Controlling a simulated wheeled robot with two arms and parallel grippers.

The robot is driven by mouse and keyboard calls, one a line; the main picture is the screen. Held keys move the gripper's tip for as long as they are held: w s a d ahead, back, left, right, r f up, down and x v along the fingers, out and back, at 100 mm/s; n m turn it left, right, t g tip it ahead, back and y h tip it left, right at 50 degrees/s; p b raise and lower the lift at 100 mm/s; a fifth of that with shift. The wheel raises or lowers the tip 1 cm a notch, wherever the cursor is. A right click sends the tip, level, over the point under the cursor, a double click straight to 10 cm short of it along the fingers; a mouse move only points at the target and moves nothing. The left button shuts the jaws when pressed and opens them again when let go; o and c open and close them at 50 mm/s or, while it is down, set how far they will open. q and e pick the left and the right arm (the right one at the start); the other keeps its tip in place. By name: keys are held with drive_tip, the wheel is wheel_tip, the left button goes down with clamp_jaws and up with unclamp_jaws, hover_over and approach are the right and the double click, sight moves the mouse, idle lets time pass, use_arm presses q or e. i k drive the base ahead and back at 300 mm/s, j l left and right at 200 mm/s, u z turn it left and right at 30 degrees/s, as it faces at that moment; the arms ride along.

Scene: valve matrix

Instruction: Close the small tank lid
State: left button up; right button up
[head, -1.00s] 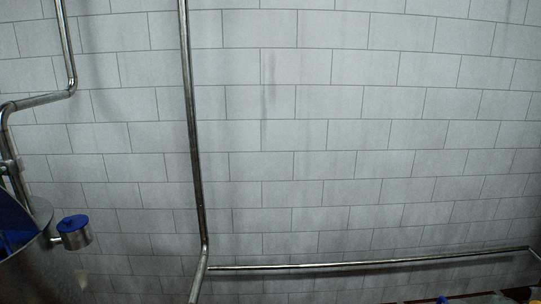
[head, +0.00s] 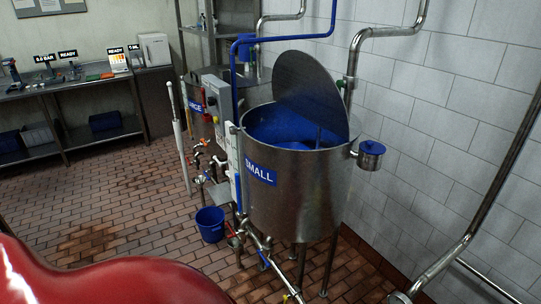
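The small tank (head: 297,190) is a steel cylinder on legs with a blue "SMALL" label (head: 260,173) on its front. Its round grey lid (head: 311,92) is open and stands tilted up at the back right of the rim. Blue shows inside the tank (head: 284,128). Neither of my grippers is in view.
A small steel pot with a blue cap (head: 371,150) juts from the tank's right side. Pipes and valves (head: 208,160) crowd its left. A blue bucket (head: 210,223) stands on the brick floor. A workbench (head: 75,85) is at the back left. A large red rounded surface (head: 110,283) fills the lower left.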

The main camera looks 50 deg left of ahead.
sight(300, 83)
drive_tip(key=u, duration=1.25)
drive_tip(key=j+z, duration=0.1)
drive_tip(key=j, duration=0.15)
drive_tip(key=i, duration=0.05)
